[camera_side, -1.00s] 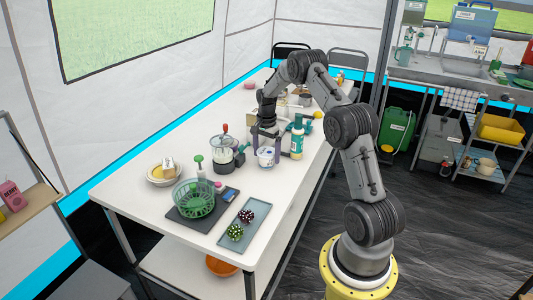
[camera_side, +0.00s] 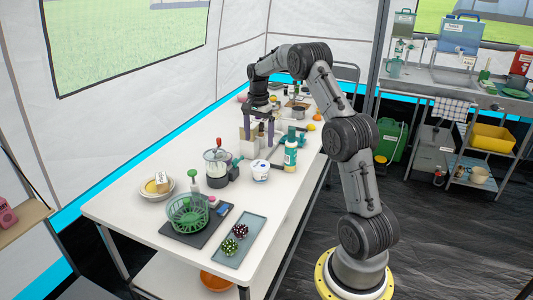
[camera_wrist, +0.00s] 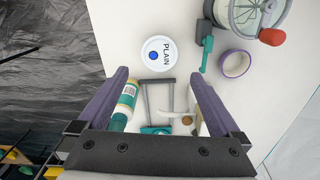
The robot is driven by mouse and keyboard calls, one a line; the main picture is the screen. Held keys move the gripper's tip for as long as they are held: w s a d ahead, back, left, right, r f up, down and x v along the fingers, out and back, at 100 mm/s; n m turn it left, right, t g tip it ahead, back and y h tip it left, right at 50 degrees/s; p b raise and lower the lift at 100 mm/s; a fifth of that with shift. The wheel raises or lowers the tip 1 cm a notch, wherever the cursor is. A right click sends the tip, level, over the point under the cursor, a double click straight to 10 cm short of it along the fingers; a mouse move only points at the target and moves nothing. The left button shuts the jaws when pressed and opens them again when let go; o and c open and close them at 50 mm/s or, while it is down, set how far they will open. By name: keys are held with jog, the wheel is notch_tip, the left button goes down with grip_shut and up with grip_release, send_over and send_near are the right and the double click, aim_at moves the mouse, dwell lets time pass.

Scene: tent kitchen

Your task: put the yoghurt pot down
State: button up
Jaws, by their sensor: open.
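The yoghurt pot (camera_side: 261,170) is white with a blue mark and stands upright on the white table. In the wrist view its round lid, marked PLAIN, shows from above as the yoghurt pot (camera_wrist: 159,54). My gripper (camera_side: 257,139) is open and empty, raised above the table behind the pot and apart from it. In the wrist view the fingers of my gripper (camera_wrist: 158,80) are spread wide, and the pot lies beyond their tips.
A bottle with a teal cap (camera_side: 290,152) stands right of the pot. A chopper with a red knob (camera_side: 217,162) stands to its left. A green colander (camera_side: 188,213), a grey tray (camera_side: 240,240) and a bowl (camera_side: 157,187) occupy the near end. A tape roll (camera_wrist: 235,63) lies near the chopper.

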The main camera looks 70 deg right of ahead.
jog(key=s+a+r+n+t+h, duration=0.1)
jog(key=s+a+r+n, duration=0.3)
jog(key=a+r, duration=0.6)
jog(key=s+a+r+n+t, duration=0.2)
jog(key=a+r+n, duration=0.35)
jog(key=a, duration=0.75)
jog(key=s+a+f+n+t, duration=0.1)
jog(key=s+a+n, duration=0.4)
jog(key=s, duration=0.3)
jog(key=s+a+f+n+t+y, duration=0.1)
jog(key=s+a+f+n, duration=0.1)
jog(key=s+a+n, duration=0.3)
jog(key=s+a, duration=0.2)
jog(key=s, duration=0.1)
jog(key=shift+s+a+t, duration=0.3)
jog(key=shift+s, duration=0.05)
